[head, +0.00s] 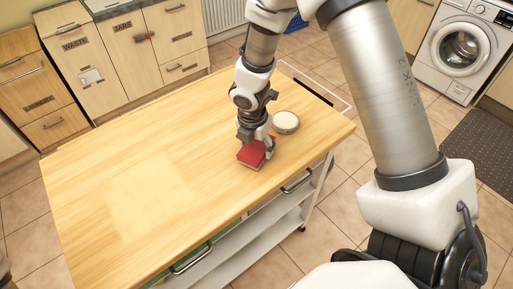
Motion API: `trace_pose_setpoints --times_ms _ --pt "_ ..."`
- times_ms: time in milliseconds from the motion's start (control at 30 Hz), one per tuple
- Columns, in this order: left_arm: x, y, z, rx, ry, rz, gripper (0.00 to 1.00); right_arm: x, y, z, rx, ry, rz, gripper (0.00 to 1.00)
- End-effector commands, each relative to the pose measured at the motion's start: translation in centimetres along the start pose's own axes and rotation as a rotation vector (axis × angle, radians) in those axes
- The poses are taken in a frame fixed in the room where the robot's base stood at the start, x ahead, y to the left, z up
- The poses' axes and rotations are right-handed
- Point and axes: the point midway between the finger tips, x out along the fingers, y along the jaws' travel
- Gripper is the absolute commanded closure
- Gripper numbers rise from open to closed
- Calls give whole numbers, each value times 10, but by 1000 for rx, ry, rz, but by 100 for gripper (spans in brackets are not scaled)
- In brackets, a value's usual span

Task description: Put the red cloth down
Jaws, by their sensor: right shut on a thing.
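A red folded cloth (250,155) is at the right part of the wooden table top. It looks like a small flat block with a paler lower edge. My right gripper (257,147) points down from above and is shut on the red cloth. The fingers hide part of the cloth's upper right side. The cloth is at or very close to the table surface; I cannot tell if it touches. My left gripper is not in view.
A round, pale-topped tin or jar (286,122) stands just right of my right gripper. The wooden table (90,215) is otherwise clear, with a paler patch at its left middle. Labelled cabinets (125,45) stand behind. A washing machine (458,50) is at the far right.

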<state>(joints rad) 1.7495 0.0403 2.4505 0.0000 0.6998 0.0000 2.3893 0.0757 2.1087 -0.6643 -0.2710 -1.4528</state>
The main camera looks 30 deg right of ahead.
Motion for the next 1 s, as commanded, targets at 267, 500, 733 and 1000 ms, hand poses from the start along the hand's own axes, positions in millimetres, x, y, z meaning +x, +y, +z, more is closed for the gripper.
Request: trace_pose_setpoints --times_ms 267,500,733,1000 --pt "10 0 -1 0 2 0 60 8 0 0 -2 0 0 61" --pt "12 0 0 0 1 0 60 11 0 0 -2 0 0 8" --pt "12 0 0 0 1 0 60 11 0 0 -2 0 0 8" --pt "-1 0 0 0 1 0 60 -16 0 1 0 -2 2 8"
